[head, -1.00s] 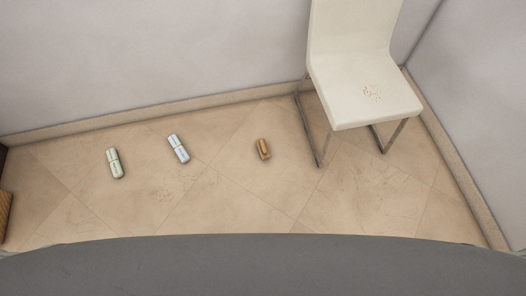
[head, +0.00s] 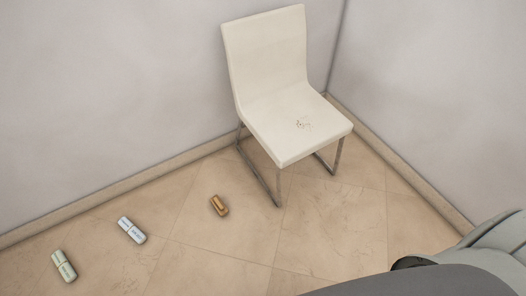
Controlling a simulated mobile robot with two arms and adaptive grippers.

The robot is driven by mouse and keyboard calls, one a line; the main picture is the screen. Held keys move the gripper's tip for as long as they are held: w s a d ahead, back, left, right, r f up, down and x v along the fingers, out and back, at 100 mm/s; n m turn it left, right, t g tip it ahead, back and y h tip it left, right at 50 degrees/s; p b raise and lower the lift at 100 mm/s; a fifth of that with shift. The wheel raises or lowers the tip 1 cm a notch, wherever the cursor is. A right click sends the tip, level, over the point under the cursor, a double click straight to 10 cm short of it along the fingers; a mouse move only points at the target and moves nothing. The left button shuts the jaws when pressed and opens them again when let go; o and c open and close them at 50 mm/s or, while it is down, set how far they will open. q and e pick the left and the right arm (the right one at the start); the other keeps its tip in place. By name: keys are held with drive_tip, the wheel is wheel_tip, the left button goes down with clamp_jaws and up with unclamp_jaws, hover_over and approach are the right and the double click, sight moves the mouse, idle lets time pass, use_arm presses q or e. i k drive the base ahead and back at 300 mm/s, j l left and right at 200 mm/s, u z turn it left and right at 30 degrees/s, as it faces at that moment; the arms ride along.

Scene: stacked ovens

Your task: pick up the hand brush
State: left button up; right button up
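A small brown block-like object (head: 219,205) lies on the tiled floor, left of the chair's front leg. It may be the hand brush, but it is too small to tell for sure. No other thing in view looks clearly like a brush. Neither of my grippers is in view.
A cream chair (head: 291,133) with metal legs stands in the wall corner, with a small marking or some bits on its seat. A pale blue-white capsule-shaped item (head: 132,230) and a pale green one (head: 64,266) lie on the floor at left. The floor (head: 335,230) right of the chair is clear.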

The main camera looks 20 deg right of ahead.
sight(218, 203)
drive_tip(key=i+j+z, duration=0.2)
drive_tip(key=i+j, duration=0.15)
drive_tip(key=i+j+z, duration=0.2)
drive_tip(key=i+j, duration=0.15)
drive_tip(key=j, duration=0.25)
